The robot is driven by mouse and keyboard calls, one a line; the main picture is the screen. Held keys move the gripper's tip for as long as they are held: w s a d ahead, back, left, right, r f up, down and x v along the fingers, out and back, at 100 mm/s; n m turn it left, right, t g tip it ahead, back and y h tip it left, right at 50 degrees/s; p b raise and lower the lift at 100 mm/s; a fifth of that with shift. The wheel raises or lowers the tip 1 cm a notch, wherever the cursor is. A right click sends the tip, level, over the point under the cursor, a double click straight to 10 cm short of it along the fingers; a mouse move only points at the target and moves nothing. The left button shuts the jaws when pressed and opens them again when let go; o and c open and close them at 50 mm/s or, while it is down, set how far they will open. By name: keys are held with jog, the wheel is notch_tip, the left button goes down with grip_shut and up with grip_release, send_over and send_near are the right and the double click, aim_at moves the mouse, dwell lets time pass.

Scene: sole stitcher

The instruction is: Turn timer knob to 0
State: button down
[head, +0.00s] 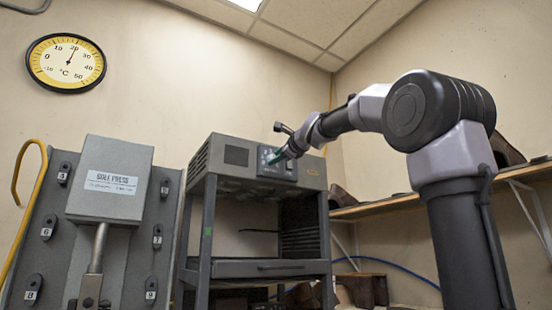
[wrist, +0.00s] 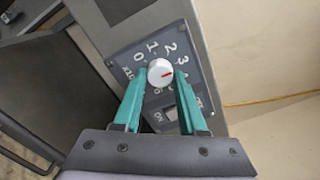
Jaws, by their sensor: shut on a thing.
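The timer knob (wrist: 160,72) is white and round, with a red pointer line. It sits on a dark dial plate (wrist: 130,58) with white numerals. The red line points to the right in the wrist view, toward the 3 and 4 side, away from the 0 at upper left. My gripper (wrist: 160,75) has teal fingers, one on each side of the knob, and is shut on it. The fingers hide some lower dial marks. In the head view my gripper (head: 279,155) is at the control panel of the grey machine (head: 228,155), and the knob is hidden or too small to see.
A switch (wrist: 171,113) shows below the dial between the fingers. In the head view the sole press (head: 110,180) stands at left, and a wooden shelf (head: 400,205) runs along the right wall. A thermometer (head: 66,63) hangs at upper left.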

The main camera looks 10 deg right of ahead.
jog(key=n, duration=2.4)
jog(key=shift+a, duration=0.1)
dwell(0.3)
jog(key=shift+c, duration=2.4)
grip_release()
jog(key=shift+r, duration=0.1)
